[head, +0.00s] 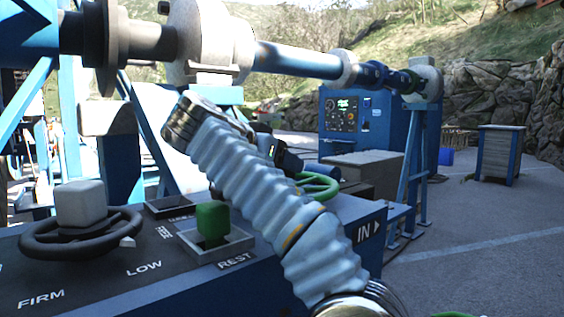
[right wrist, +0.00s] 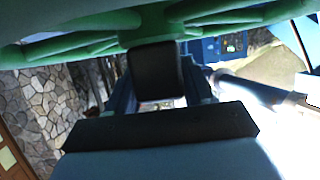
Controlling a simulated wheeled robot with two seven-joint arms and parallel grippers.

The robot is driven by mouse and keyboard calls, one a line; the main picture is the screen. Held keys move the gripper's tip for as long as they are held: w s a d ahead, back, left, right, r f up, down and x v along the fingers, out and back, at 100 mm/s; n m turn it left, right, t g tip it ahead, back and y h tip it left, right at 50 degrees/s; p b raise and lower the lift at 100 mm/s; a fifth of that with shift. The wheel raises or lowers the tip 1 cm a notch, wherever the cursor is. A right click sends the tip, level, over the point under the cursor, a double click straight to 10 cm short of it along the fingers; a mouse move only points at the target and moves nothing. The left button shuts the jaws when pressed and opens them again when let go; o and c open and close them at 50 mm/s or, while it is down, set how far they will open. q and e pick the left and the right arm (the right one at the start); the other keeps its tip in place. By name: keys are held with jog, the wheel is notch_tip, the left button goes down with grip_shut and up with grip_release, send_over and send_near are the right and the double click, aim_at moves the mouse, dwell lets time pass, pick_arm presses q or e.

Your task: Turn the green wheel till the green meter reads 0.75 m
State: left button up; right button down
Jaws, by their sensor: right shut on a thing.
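The green wheel (head: 320,186) is on the far side of the dark console, partly hidden by my right arm. In the right wrist view its green rim and spokes (right wrist: 95,45) fill the top, close to the camera. My right gripper (head: 292,166) is at the wheel's near left side, mostly behind my forearm. In the right wrist view a dark finger (right wrist: 155,72) meets the green part, and the gripper is shut on the wheel. A panel with a green lit readout (head: 347,104) is on the blue cabinet; its digits are too small to read. My left gripper is out of view.
A dark handwheel with a grey block (head: 80,205) stands on the console near the word FIRM. A green block (head: 212,222) sits in a square recess marked REST. A blue shaft (head: 295,60) crosses above. Paved ground at right is open, with a blue-framed box (head: 500,155).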

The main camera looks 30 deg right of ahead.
jog(key=shift+r, duration=0.1)
jog(key=c, duration=0.5)
grip_release()
jog(key=shift+a, duration=0.1)
jog(key=v, duration=0.7)
jog(key=shift+s+a+p, duration=0.1)
jog(key=shift+a+p, duration=0.05)
jog(key=shift+p, duration=0.2)
